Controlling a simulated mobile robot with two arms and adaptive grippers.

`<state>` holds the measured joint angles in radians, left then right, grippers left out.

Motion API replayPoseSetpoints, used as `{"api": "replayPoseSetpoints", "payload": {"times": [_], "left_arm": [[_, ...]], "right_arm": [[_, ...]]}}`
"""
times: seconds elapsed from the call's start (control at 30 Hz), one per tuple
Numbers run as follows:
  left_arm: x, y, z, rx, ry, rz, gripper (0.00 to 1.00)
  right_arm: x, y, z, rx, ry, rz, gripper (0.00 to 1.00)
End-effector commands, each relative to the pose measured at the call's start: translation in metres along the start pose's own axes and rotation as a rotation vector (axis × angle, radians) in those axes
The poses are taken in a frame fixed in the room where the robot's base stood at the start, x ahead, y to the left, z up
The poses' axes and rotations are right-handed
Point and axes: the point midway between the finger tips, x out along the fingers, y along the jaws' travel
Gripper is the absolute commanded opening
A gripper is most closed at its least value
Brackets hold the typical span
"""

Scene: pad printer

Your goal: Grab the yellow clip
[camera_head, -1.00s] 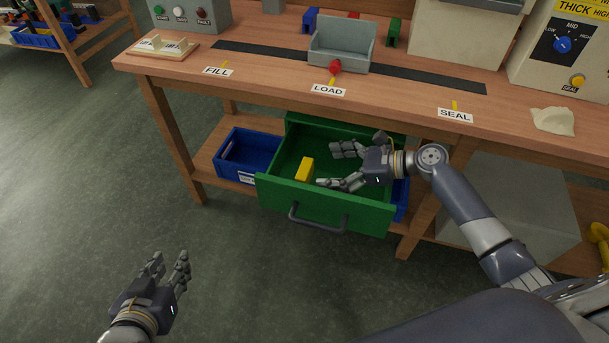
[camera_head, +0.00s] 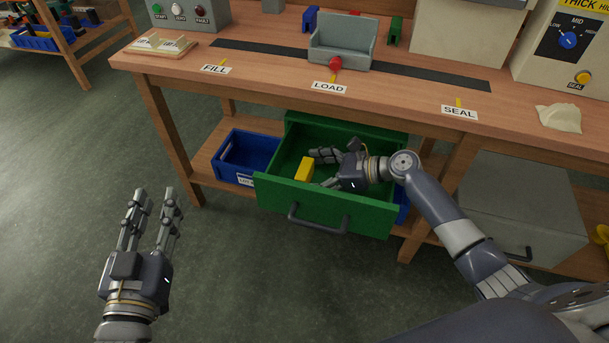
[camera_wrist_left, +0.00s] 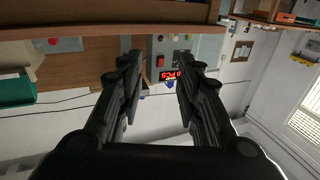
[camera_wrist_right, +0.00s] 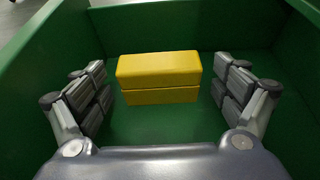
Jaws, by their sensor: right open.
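The yellow clip (camera_head: 304,169) is a small block in the left part of the open green drawer (camera_head: 325,209). In the right wrist view the yellow clip (camera_wrist_right: 158,78) lies on the drawer floor, ahead of and between the spread fingers. My right gripper (camera_head: 322,169) is inside the drawer, just right of the clip, open and empty. It also shows open in the right wrist view (camera_wrist_right: 160,95). My left gripper (camera_head: 152,205) is in the air over the floor at the left, its fingers apart with nothing between them; it also shows in the left wrist view (camera_wrist_left: 155,80).
The drawer walls rise close around my right gripper. A blue bin (camera_head: 243,160) stands on the shelf left of the drawer. The wooden bench top (camera_head: 270,76) is above, with a grey holder (camera_head: 341,46) and red knob (camera_head: 335,63). A grey cabinet (camera_head: 520,210) is at the right.

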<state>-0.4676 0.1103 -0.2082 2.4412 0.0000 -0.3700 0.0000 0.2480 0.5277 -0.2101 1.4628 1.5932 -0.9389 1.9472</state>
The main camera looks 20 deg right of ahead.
Motion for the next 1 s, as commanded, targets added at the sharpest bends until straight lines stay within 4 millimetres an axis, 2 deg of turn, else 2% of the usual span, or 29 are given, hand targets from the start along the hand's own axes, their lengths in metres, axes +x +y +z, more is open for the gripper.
{"api": "replayPoseSetpoints", "payload": {"times": [0.2, 0.5, 0.53, 0.6, 0.73, 1.0], "left_arm": [[0.001, 0.003, -0.023, -0.003, 0.123, 0.007, 0.33], [0.000, 0.004, -0.028, -0.003, 0.145, 0.008, 0.33], [0.000, 0.004, -0.028, -0.003, 0.145, 0.008, 0.33], [0.000, 0.004, -0.028, -0.003, 0.144, 0.007, 0.33], [0.000, 0.004, -0.028, -0.003, 0.144, 0.007, 0.33], [0.000, 0.003, -0.028, -0.003, 0.144, 0.007, 0.33]], "right_arm": [[0.016, 0.000, -0.001, 0.000, 0.000, 0.000, 0.90], [0.018, 0.000, 0.000, 0.000, 0.000, 0.000, 0.90], [0.018, 0.000, 0.000, 0.000, 0.000, 0.000, 0.88], [0.018, 0.000, 0.000, 0.000, 0.000, 0.000, 0.73], [0.017, 0.000, 0.000, 0.000, 0.000, 0.000, 0.54], [0.017, 0.000, 0.000, 0.000, 0.000, 0.000, 0.53]]}}
